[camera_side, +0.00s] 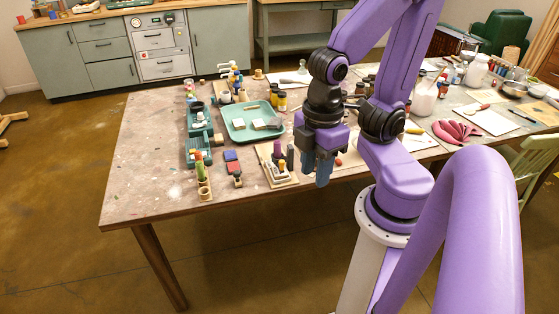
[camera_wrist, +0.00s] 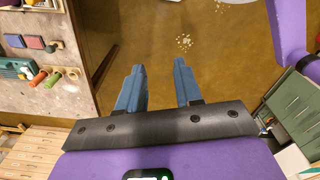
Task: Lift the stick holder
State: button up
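A wooden rack with dark pieces (camera_side: 280,172) stands between the holder and my gripper. Coloured blocks (camera_side: 233,167) lie closer to the holder. Behind are a teal tray (camera_side: 237,133) and green bins (camera_side: 196,158). The table's front-left corner is bare.

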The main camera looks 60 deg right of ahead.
jog(key=w+d+m, duration=0.2)
jog(key=w+m, duration=0.1)
jog(key=w, duration=0.4)
jog(key=m, duration=1)
send_over(282, 161)
notch_tip(282, 161, down, 3)
notch_tip(282, 161, down, 17)
jog(key=shift+f, duration=0.15)
